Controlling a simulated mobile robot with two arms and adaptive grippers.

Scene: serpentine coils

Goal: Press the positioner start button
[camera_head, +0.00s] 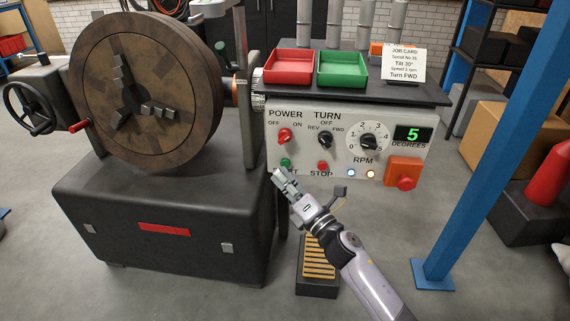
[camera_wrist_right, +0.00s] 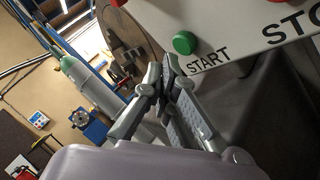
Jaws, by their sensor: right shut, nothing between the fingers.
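The green start button (camera_head: 285,163) sits at the lower left of the control panel (camera_head: 350,122); its label is partly hidden behind my gripper in the head view. In the right wrist view the start button (camera_wrist_right: 185,43) shows as a green dome above the word START. My right gripper (camera_head: 277,172) is shut and empty, its fingertips just below the button in the head view. In the right wrist view the fingertips (camera_wrist_right: 167,62) are below and left of the button, seemingly apart from it. My left gripper is not in view.
The red stop button (camera_head: 322,166) is to the right of the start button. A red power knob (camera_head: 284,136) is above it. The large round chuck (camera_head: 147,92) stands left of the panel, on a dark base (camera_head: 165,215). A red button on an orange box (camera_head: 404,172) is at the panel's right.

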